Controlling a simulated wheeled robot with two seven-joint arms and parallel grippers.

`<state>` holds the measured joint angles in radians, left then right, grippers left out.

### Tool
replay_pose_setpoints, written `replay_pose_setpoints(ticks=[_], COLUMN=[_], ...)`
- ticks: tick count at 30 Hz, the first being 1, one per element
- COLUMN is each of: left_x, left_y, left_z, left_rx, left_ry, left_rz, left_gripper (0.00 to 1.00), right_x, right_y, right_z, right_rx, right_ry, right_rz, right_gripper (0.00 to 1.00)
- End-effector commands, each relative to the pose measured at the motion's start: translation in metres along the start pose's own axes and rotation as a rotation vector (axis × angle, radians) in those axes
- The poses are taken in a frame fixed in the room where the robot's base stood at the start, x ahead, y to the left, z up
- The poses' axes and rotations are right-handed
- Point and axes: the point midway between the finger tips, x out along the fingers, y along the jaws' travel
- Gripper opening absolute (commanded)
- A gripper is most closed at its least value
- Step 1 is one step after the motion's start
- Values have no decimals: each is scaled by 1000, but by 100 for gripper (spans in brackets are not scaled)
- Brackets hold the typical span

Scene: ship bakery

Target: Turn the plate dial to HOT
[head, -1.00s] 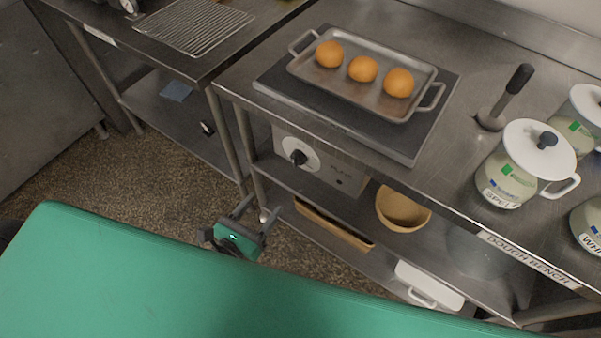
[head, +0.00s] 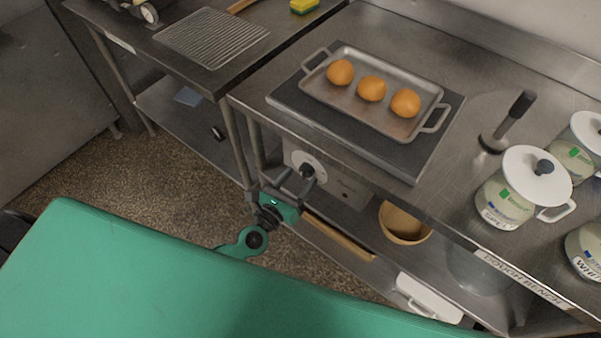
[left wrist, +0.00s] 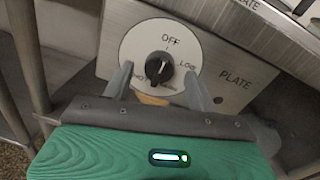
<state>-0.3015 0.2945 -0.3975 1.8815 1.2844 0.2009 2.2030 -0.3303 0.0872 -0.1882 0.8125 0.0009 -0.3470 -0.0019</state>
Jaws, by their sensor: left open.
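The plate dial is a black knob (left wrist: 159,68) on a white disc (left wrist: 137,43), set in a grey panel (left wrist: 235,62) marked PLATE. OFF is printed at the top of the disc, LOW at the right and HOT at the lower left. I cannot tell surely where the knob points. In the head view the dial (head: 307,171) is on the front below the bench top. My left gripper (head: 296,181) is open right in front of it. In the left wrist view its fingers (left wrist: 159,72) stand on either side of the knob, with gaps visible between.
Above the dial, a dark hot plate (head: 430,160) bears a metal tray (head: 345,112) with three round buns. Lidded jars (head: 505,210) and a dark-handled tool (head: 508,120) stand to the right. A lower shelf holds a bowl (head: 404,222). A bench leg (head: 238,150) stands left of the gripper.

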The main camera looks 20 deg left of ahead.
Motion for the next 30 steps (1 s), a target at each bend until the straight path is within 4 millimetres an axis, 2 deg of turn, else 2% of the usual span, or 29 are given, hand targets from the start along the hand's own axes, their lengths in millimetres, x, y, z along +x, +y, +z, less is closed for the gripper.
replay_pose_setpoints(ticks=[6, 14, 15, 21, 22, 30], left_x=[14, 15, 15, 15, 15, 15], left_y=[0, 0, 0, 0, 0, 0], left_z=[0, 0, 0, 0, 0, -1], left_rx=[0, 0, 0, 1, 1, 25], left_ry=[0, 1, 1, 1, 1, -1], left_rz=[-1, -1, -1, -1, -1, -1], left_gripper=[58, 58, 56, 17, 14, 14], right_x=[-2, -1, -1, -1, -1, -1], right_y=[0, 0, 0, 0, 0, 0], right_z=[5, 6, 6, 6, 6, 5], right_rx=[-1, -1, -1, -1, -1, -1], right_ry=[-2, -4, -4, -4, -4, -3], right_rz=[-1, 0, 0, -1, -1, -1], right_gripper=[31, 31, 31, 31, 31, 31])
